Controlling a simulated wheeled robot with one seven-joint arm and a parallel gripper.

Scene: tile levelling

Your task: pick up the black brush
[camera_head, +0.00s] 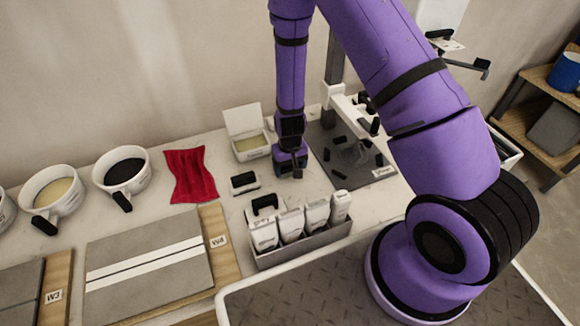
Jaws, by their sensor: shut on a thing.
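My gripper (296,172) hangs at the end of the purple arm, pointing down over the back middle of the pale worktop. It is shut on a small dark thing, seemingly the black brush (298,174). The gripper hides most of it, so its shape is unclear, and I cannot tell whether it touches the worktop. A separate black-topped block with a pale lower part (244,182) lies to the left of the gripper, apart from it.
A grey caddy (300,245) with several white bottles stands in front of the gripper. An open white box (250,146) is behind left, a red cloth (190,175) further left. A grey tray (330,142) with small black pieces lies right. White mugs (122,170) stand at left.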

